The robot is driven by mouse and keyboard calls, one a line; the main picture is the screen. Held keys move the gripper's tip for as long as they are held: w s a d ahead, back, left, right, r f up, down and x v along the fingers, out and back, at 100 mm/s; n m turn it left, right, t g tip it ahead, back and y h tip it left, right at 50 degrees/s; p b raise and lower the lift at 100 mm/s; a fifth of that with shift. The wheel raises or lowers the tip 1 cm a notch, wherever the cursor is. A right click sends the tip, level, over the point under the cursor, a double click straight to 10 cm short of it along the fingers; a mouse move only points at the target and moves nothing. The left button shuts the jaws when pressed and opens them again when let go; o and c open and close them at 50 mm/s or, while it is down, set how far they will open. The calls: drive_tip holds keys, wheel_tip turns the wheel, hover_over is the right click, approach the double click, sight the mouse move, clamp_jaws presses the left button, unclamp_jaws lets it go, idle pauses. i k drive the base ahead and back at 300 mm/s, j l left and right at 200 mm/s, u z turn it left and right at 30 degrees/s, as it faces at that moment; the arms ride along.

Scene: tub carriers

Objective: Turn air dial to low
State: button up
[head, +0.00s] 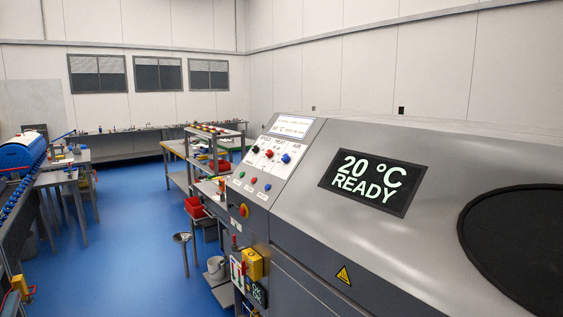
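A large grey machine (330,140) fills the right side of the head view. Its sloped control panel (281,140) carries three dials in a row under printed labels. The right one, under the label that reads AIR, is a blue dial (286,158). A red dial (269,153) and a black dial (256,149) sit to its left. The pointer position of the blue dial is too small to tell. My gripper is not in view.
A display (375,183) reads 20 °C READY. Small coloured buttons (254,181) and a red-yellow switch (244,210) sit below the dials. Blue floor (130,240) is open beyond.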

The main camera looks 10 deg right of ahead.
sight(285, 157)
drive_tip(key=i+j+z, duration=0.1)
drive_tip(key=z, duration=0.6)
drive_tip(key=i+j+z, duration=0.3)
drive_tip(key=j+z, duration=0.25)
drive_tip(key=j, duration=0.15)
drive_tip(key=i+j+z, duration=0.3)
drive_tip(key=j, duration=0.15)
drive_tip(key=j+z, duration=0.25)
drive_tip(key=j, duration=0.15)
